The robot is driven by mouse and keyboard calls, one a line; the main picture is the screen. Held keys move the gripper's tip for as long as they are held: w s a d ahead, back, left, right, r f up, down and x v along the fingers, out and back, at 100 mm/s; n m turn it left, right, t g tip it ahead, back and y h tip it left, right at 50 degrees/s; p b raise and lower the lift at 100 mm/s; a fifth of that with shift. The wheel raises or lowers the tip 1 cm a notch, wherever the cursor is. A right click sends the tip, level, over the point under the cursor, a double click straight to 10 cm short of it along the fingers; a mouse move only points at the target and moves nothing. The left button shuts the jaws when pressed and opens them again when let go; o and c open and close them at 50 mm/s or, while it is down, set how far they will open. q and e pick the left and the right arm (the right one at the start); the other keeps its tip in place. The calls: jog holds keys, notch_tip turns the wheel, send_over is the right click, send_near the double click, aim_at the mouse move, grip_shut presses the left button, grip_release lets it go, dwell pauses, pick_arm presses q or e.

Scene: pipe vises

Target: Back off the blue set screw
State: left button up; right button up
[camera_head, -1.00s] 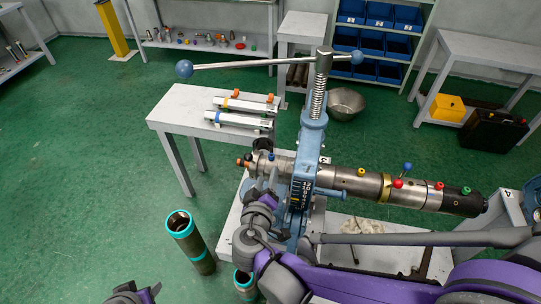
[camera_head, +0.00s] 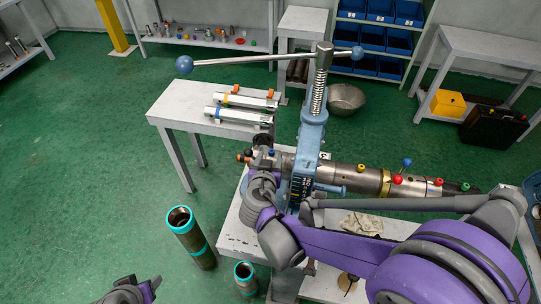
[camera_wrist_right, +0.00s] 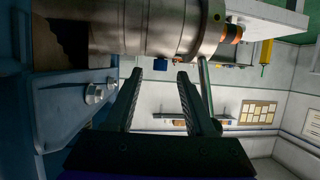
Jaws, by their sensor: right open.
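The blue set screw (camera_head: 271,153) is a small blue knob on the left end of the steel pipe (camera_head: 340,177), which is clamped in the blue vise (camera_head: 312,130). My left gripper (camera_head: 143,289) shows only partly at the bottom edge.
A long vise handle with blue ball ends (camera_head: 184,65) reaches out above. Other coloured screws, yellow (camera_head: 361,166) and red (camera_head: 398,180), sit along the pipe. Turquoise-ringed pipes (camera_head: 190,235) stand on the floor. A white table (camera_head: 180,105) is behind left.

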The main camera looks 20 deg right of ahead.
aim_at(272, 153)
jog(key=shift+x, duration=1.05)
grip_shut()
